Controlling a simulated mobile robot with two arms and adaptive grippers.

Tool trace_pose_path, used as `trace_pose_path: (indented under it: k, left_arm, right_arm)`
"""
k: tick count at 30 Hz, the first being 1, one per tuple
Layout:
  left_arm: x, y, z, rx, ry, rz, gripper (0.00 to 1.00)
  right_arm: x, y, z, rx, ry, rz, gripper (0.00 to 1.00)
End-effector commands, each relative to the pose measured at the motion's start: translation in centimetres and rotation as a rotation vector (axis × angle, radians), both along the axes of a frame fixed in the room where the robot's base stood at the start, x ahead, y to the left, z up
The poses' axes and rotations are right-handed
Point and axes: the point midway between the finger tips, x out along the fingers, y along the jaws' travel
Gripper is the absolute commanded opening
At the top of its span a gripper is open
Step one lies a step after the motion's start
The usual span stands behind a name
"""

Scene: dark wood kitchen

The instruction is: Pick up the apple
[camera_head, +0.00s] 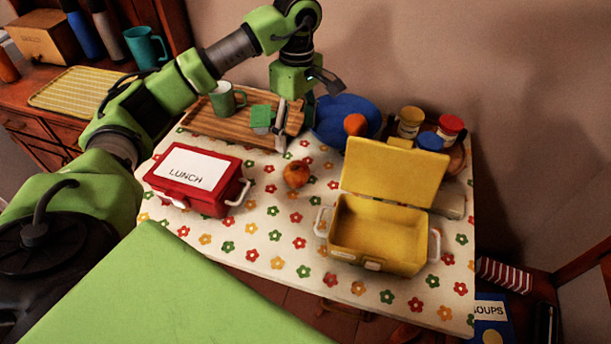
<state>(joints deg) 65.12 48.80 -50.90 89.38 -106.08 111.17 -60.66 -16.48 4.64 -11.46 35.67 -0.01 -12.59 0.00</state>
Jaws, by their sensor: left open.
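A round reddish-orange fruit (297,174), which looks like the apple, sits on the flowered tablecloth between the red lunch box and the yellow box. A smooth orange fruit (355,125) lies in the blue bowl (335,108) at the back. My left gripper (303,108) hangs above the back of the table, over the right end of the cutting board and close to the blue bowl. It is open, with its fingers spread and nothing between them. It is behind and above the reddish fruit, apart from it. My right gripper is not in view.
A red lunch box (215,197) stands left of the fruit, an open yellow box (385,228) at right. Several jars (410,121) stand back right. The cloth around the fruit is clear.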

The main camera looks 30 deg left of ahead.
Motion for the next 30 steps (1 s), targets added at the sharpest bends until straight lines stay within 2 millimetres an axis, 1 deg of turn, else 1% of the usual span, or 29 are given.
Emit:
trace_pose_path:
  k: [1,3,5,8,12,15,18,23,27,30]
  left_arm:
    - [0.0,0.0,-0.9,-0.001,-0.001,0.000,0.67]
    - [0.0,0.0,-1.2,-0.001,0.000,0.000,0.67]
    - [-0.1,0.0,-1.7,-0.002,0.003,0.000,0.67]
    - [-0.3,0.0,-3.3,-0.002,0.005,0.000,0.67]
    - [-0.4,0.0,-6.1,-0.002,0.005,-0.001,0.67]
    - [-0.5,0.0,-7.8,-0.003,0.004,0.000,0.67]
    - [-0.5,0.0,-8.9,-0.003,0.002,0.001,0.67]
    - [-0.4,-0.1,-9.8,-0.004,0.001,-0.001,0.67]
    - [-0.5,0.0,-11.8,-0.004,0.005,0.001,0.67]
    - [-0.5,0.1,-13.3,-0.004,0.004,0.000,0.67]
  right_arm:
    - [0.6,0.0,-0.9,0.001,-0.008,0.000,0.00]
    - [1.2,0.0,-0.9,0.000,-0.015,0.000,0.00]
    - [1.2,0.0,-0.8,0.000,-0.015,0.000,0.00]
    - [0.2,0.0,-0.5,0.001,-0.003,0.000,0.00]
    - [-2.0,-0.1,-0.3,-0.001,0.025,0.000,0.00]
    - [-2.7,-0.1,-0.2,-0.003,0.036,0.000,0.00]
    - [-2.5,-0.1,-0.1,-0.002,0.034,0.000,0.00]
    - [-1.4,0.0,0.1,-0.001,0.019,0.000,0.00]
    - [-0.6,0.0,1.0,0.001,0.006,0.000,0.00]
    - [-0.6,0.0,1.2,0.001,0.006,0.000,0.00]
